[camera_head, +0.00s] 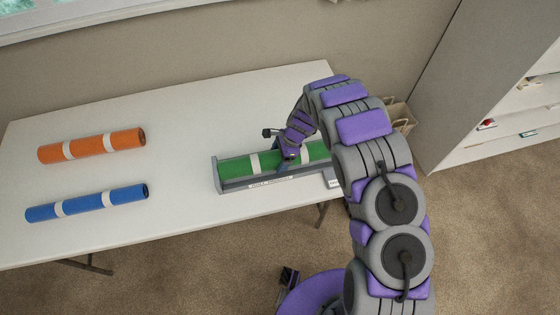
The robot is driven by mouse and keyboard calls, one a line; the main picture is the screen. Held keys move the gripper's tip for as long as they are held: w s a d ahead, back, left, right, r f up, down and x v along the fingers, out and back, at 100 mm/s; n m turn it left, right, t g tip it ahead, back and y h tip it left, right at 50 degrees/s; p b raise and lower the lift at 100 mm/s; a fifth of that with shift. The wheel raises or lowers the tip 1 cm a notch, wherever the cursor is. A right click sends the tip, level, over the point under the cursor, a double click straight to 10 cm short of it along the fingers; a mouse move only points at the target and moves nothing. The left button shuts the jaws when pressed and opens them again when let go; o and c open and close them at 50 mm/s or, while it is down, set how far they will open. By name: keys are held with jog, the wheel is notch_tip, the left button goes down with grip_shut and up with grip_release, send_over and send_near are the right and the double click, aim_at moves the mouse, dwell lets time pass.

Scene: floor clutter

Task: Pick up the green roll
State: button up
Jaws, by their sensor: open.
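The green roll (236,168) lies lengthwise in a grey tray (218,176) on the white table, with light bands around it. My gripper (286,158) is at the roll, right of its middle, with its dark fingers reaching down over it. The gripper is open. Whether the fingers touch the roll cannot be told from this view. My arm and gripper hide part of the roll and the right end of the tray.
An orange roll (110,141) and a blue roll (84,204) lie on the left of the white table (180,118). The table between them and the tray is clear. A white shelf unit (500,105) stands at the right, with a wall behind the table.

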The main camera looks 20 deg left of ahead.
jog(key=shift+s+a, duration=0.2)
jog(key=shift+a, duration=0.1)
jog(key=shift+d, duration=0.6)
jog(key=c, duration=0.5)
jog(key=shift+a, duration=0.3)
jog(key=c, duration=0.5)
jog(key=shift+w+d, duration=0.1)
